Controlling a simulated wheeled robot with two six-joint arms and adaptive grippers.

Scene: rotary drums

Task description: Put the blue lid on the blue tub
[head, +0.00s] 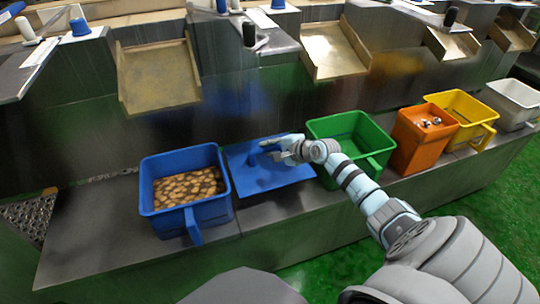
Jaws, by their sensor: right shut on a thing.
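The blue tub (214,212) stands on the metal counter at left of centre, open at the top. It holds a heap of brown, potato-like pieces (188,187). The flat blue lid (255,180), with a raised blue handle, is just right of the tub, between it and the green tub. My right gripper (270,149) is over the lid, shut on its handle; the fingers partly hide the grip. I cannot tell whether the lid touches the counter. My left gripper is not in view.
Right of the lid stand a green tub (316,127), an orange bin (407,147) with small items, a yellow tub (486,109) and a white tub (520,107). Metal chutes (157,75) hang behind. The counter (110,220) left of the blue tub is clear.

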